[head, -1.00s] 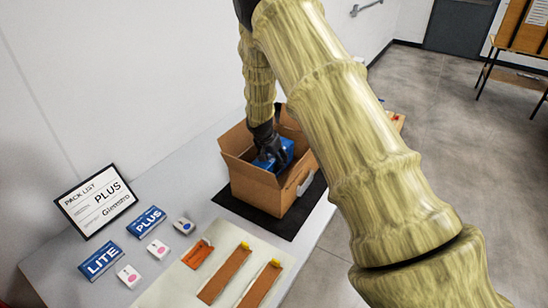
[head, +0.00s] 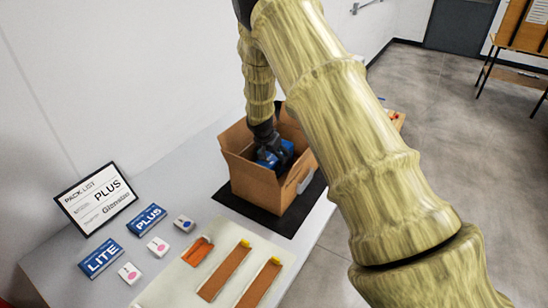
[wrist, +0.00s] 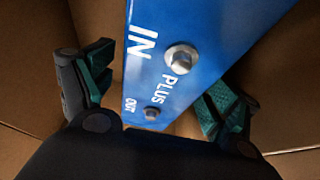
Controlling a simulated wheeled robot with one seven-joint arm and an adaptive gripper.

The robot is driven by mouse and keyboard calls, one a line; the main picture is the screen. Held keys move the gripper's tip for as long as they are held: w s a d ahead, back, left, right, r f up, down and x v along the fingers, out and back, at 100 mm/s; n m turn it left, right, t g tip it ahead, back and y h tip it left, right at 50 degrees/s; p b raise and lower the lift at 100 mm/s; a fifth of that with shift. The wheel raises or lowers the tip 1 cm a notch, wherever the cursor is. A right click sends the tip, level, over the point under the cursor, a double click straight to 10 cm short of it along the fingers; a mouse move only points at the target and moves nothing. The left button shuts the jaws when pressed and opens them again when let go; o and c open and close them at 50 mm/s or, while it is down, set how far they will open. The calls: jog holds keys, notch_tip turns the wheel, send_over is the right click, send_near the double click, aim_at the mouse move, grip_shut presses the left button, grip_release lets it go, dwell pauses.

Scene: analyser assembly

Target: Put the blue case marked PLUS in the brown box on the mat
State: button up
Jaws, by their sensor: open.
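The blue case (wrist: 200,45) lies inside the brown box. In the wrist view its face shows the words IN, PLUS and OUT and two metal fittings. In the head view the case (head: 286,152) shows between the box walls, partly covered by my gripper. The brown box (head: 252,180) stands open on the black mat (head: 262,220). My gripper (wrist: 155,90) is inside the box, its teal-padded fingers apart on either side of the case. In the head view my gripper (head: 268,150) is partly hidden by the box walls.
A framed pack list (head: 95,200) reading PLUS stands at the left. Blue PLUS (head: 147,220) and LITE (head: 101,259) cards and several small white cards lie nearby. A pale tray (head: 215,255) with orange-brown strips is in front. The box walls surround my gripper closely.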

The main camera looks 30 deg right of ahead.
jog(key=shift+f, duration=0.15)
notch_tip(320, 180, up, 12)
jog(key=p, duration=0.5)
dwell(1.5)
jog(key=shift+r+p, duration=0.2)
jog(key=shift+p, duration=0.15)
dwell(0.4)
